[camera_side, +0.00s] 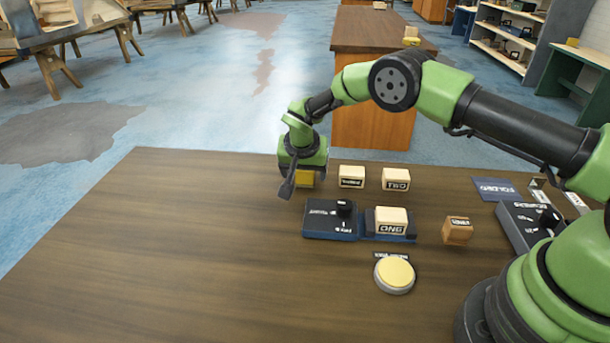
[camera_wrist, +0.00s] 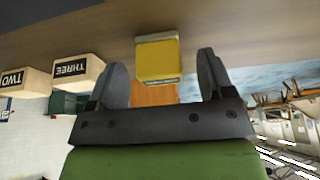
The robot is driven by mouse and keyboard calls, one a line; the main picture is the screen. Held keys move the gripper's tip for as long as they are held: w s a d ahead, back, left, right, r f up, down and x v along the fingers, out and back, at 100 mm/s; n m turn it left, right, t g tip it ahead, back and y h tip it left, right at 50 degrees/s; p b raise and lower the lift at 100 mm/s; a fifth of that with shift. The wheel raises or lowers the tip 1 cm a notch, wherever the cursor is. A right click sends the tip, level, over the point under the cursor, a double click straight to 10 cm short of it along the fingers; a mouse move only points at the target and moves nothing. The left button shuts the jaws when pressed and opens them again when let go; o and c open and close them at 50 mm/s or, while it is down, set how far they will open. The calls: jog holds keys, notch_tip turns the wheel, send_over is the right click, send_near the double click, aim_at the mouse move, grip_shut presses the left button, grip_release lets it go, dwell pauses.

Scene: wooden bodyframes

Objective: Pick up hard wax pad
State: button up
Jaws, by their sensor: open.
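The wrist view shows the same yellow block (camera_wrist: 157,58) between the two dark fingers of my gripper (camera_wrist: 164,56). The fingers are open, with a visible gap on each side of the block. No label reading hard wax pad can be made out. In the side view one finger and the gripper body hide part of the block.
Cream blocks marked THREE (camera_side: 352,176) and TWO (camera_side: 396,179) stand right of the gripper. The table's left is clear.

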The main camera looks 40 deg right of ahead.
jog(key=shift+w+d+f, duration=0.15)
jog(key=shift+d+f, duration=0.05)
jog(key=shift+f, duration=0.45)
jog(key=c, duration=1)
notch_tip(320, 180, up, 10)
jog(key=shift+r, duration=0.1)
jog(key=o, duration=0.4)
jog(key=c, duration=0.3)
